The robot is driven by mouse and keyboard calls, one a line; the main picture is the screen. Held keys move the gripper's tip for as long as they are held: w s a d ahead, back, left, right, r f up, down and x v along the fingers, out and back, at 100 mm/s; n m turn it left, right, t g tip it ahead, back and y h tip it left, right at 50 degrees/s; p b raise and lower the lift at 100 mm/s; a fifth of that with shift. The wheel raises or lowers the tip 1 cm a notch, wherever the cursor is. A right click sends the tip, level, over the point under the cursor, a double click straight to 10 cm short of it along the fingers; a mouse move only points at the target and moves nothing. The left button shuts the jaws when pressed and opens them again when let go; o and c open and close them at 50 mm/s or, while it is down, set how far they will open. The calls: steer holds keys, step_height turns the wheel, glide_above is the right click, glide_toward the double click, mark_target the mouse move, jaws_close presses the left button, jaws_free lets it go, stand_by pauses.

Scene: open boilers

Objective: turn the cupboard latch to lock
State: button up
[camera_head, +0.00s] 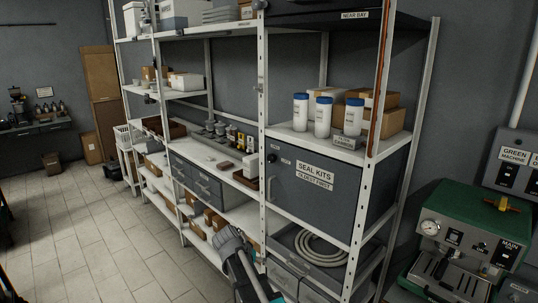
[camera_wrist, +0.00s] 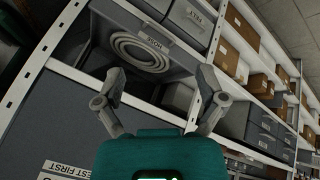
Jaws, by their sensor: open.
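The grey cupboard (camera_head: 335,195), labelled "SEAL KITS OLDEST FIRST", sits in the white shelf rack, and its door looks closed. A small dark knob, apparently the latch (camera_head: 272,158), is at the door's upper left; its turned position is too small to tell. A pale vertical handle (camera_head: 269,189) is below it. My gripper (camera_head: 240,252) is below and left of the cupboard, apart from it. In the wrist view my gripper (camera_wrist: 160,75) has its fingers spread with nothing held. The cupboard front (camera_wrist: 50,120) is at lower left there, and the latch does not show.
A coiled hose (camera_head: 321,246) lies in a bin (camera_head: 283,236) under the cupboard. White blue-lidded jars (camera_head: 323,117) stand on top. A rack post (camera_head: 263,130) rises beside the door's left edge. A green machine (camera_head: 470,225) stands right. Tiled floor (camera_head: 90,230) is clear at left.

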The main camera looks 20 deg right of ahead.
steer(key=w+d+r+m+t+h+p, duration=0.2)
steer(key=w+d+r+m+h+p, duration=0.25)
steer(key=w+r, duration=0.7)
steer(key=m+t+h+p, duration=0.3)
steer(key=m+h, duration=0.3)
glide_toward(270, 159)
steer(key=a, duration=0.3)
steer(key=shift+s+n, duration=0.25)
steer(key=shift+s, duration=0.15)
steer(key=shift+d, duration=0.1)
steer(key=x, duration=1.3)
steer(key=shift+d, duration=0.4)
steer(key=shift+c, duration=0.3)
